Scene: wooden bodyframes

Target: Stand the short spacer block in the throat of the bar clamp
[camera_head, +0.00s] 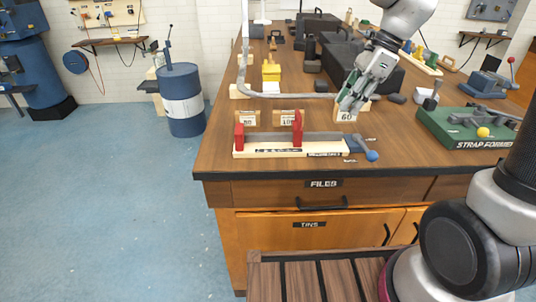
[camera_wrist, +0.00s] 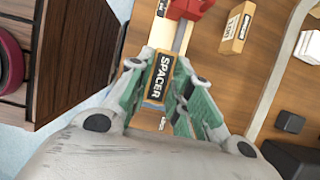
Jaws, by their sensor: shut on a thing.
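The short spacer block (camera_head: 346,117) is a pale wooden block marked 60. My gripper (camera_head: 352,104) is shut on it from above, at the right of the bar clamp's red jaws. In the wrist view the block (camera_wrist: 160,76) is between the fingers, with a dark SPACER label facing the camera. I cannot tell whether it touches the table. The bar clamp (camera_head: 318,137) lies in front, with a grey bar, two red jaws (camera_head: 298,128) and a blue handle (camera_head: 372,155). Its throat between the jaws is empty.
Two other spacer blocks, marked 80 (camera_head: 246,118) and 100 (camera_head: 287,118), stand behind the clamp. A curved grey rail (camera_head: 290,95) runs behind them. A green strap former (camera_head: 465,130) is at the right. The wooden bench's front edge (camera_head: 300,173) is close to the clamp.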

